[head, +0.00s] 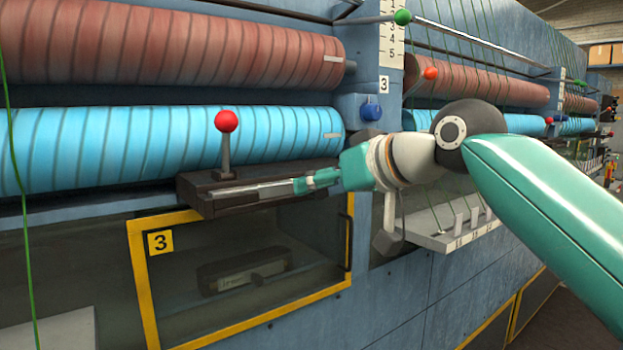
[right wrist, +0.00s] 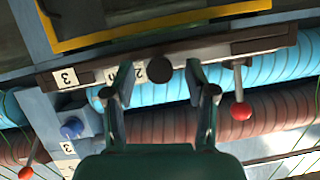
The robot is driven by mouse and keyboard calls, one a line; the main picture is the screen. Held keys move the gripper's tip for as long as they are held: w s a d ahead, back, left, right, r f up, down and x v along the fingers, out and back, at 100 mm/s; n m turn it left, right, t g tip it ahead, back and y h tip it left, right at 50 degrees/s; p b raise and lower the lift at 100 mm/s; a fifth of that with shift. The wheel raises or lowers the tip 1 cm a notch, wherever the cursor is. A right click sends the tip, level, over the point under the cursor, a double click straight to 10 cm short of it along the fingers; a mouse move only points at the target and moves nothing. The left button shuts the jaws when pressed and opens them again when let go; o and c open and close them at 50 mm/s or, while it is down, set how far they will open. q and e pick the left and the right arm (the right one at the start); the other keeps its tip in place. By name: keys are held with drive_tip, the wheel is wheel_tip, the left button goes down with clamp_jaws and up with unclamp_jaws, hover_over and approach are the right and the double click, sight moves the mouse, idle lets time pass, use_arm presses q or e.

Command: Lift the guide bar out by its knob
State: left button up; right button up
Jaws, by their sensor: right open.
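A long dark bar (head: 196,190), which I take for the guide bar, lies along the machine front below the blue roller. It also shows in the right wrist view (right wrist: 215,52). A dark round knob (right wrist: 158,70) stands out from it in the right wrist view; in the head view my gripper hides it. My right gripper (head: 303,185) is open at the bar's front. In the right wrist view its fingers (right wrist: 160,85) show on either side of the knob, with gaps. I cannot tell how deep the knob sits between them. My left gripper is out of view.
A red-ball lever (head: 227,121) rises beside my right gripper. A blue knob (head: 371,111) sits on the post right of the rollers. A yellow-framed window (head: 141,290) marked 3 lies below. A pale numbered tray (head: 455,238) juts out at right.

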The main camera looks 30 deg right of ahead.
clamp_jaws()
idle(0.3)
drive_tip(key=shift+r, duration=0.25)
